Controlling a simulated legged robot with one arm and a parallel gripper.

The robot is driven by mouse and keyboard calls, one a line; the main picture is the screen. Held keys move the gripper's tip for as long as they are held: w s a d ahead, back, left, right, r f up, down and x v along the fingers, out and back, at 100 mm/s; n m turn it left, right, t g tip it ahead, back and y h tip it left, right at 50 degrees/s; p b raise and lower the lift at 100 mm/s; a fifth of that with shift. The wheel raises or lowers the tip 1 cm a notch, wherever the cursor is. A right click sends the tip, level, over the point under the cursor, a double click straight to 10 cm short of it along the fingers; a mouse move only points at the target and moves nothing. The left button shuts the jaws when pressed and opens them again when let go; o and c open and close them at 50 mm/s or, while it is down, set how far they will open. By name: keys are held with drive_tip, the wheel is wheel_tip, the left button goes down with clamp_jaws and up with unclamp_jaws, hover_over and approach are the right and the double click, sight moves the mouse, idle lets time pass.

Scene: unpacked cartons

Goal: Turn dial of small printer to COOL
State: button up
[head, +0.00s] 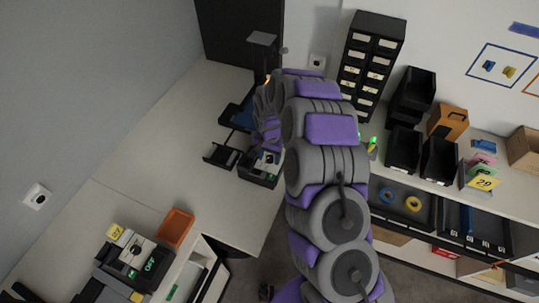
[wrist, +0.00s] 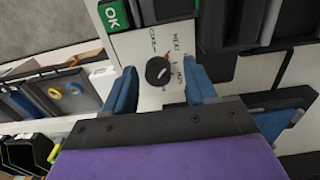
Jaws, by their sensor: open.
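Small lettering stands around the dial; one word above left looks like COOL, but the lettering is hard to read. I cannot tell which setting the mark points to. My gripper (wrist: 157,66) is open, with one blue finger on each side of the dial and visible gaps between. A green OK button (wrist: 113,16) is at the top left. In the head view the small printer (head: 258,179) is partly hidden by my arm.
A larger device (head: 115,260) with a green OK button stands on the lower left counter beside an orange bin (head: 175,227). A black drawer tower (head: 372,60) and black bins (head: 404,148) stand on the right. The counter (head: 180,120) left of the small printer is clear.

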drive_tip(key=shift+a, duration=0.25)
drive_tip(key=shift+d, duration=0.55)
drive_tip(key=c, duration=0.6)
drive_tip(key=shift+a, duration=0.2)
clamp_jaws()
drive_tip(key=n, duration=0.4)
drive_tip(key=shift+n+b, duration=0.3)
drive_tip(key=shift+b, duration=0.05)
drive_tip(key=shift+s+n, duration=0.1)
drive_tip(key=shift+n, duration=2.2)
